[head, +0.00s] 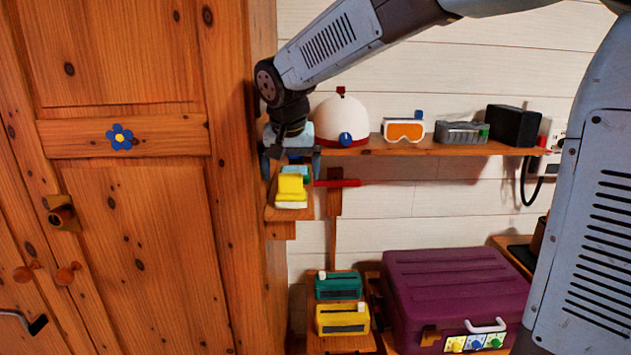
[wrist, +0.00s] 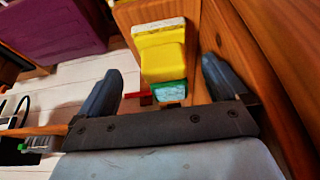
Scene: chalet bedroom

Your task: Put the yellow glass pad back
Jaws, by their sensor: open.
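A yellow pad with a pale base, which looks like the yellow glass pad (head: 291,188), sits on a small wooden ledge (head: 282,214) beside the wardrobe. It also shows in the wrist view (wrist: 160,50), with a teal piece (wrist: 170,92) at its end nearest my gripper. My gripper (head: 290,163) points down over the far end of the ledge. In the wrist view its open fingers (wrist: 161,78) stand on either side of the pad's near end, with gaps on both sides. Nothing is held. The gripper partly hides the teal piece in the head view.
The wooden wardrobe (head: 140,220) stands close on the left. A red bar (head: 338,183) lies right of the ledge. Below are a purple case (head: 450,290) and green and yellow boxes.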

